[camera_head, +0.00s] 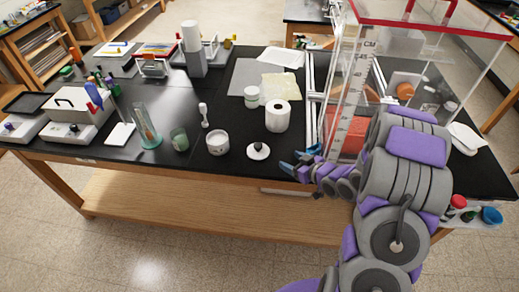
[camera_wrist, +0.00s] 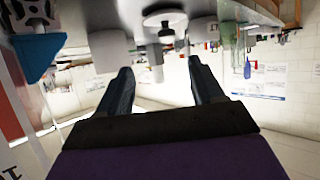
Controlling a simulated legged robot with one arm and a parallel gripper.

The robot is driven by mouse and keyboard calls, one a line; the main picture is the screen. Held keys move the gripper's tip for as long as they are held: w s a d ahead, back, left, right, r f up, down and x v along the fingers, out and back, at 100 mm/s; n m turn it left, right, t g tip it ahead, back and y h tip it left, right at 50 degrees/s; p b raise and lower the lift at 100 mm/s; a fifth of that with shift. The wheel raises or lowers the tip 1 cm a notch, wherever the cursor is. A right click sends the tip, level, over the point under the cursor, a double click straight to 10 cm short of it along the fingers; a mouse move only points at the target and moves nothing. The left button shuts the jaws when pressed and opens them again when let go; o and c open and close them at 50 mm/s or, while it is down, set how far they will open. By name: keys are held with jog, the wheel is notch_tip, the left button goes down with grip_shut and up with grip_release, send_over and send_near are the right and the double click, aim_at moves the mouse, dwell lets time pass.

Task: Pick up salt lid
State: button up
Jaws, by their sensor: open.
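The salt lid, taken to be the white disc with a black knob (camera_head: 258,151), lies knob up on the black table near its front edge. In the wrist view, which looks upside down, the lid (camera_wrist: 153,19) shows at the top middle with its dark knob hanging down in the picture. My gripper (camera_head: 297,163) is to the right of the lid, low by the table's front edge, apart from it. In the wrist view my gripper (camera_wrist: 160,67) is open and empty, its two dark fingers apart with the lid beyond them.
A white paper roll (camera_head: 277,116) stands behind the lid. A white jar (camera_head: 217,143) and a green glass beaker (camera_head: 179,139) stand to its left. A clear, red-topped case (camera_head: 350,80) with metal posts stands close to my arm at the right. The table (camera_head: 235,170) is bare left of the lid's front.

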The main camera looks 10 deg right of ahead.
jog(key=w+a, duration=0.1)
jog(key=w+a+f, duration=0.1)
jog(key=w+a, duration=0.2)
jog(key=shift+a+f+b, duration=0.1)
jog(key=shift+f+b, duration=0.25)
jog(key=shift+f, duration=0.05)
send_near(259, 146)
jog(key=shift+w+a+f+b, duration=0.2)
jog(key=shift+w+f, duration=0.25)
jog(key=shift+f, duration=0.05)
jog(key=shift+w+a+f+b, duration=0.15)
jog(key=shift+w+a+f, duration=0.05)
jog(key=shift+w+f, duration=0.45)
jog(key=shift+w, duration=0.35)
jog(key=w+a, duration=0.1)
jog(key=w, duration=0.1)
jog(key=w+a+f+b, duration=0.1)
jog(key=a, duration=0.1)
jog(key=shift+w+f, duration=0.1)
jog(key=shift+w, duration=0.3)
jog(key=shift+w+a+f, duration=0.1)
jog(key=shift+w+f, duration=0.1)
jog(key=shift+w, duration=0.2)
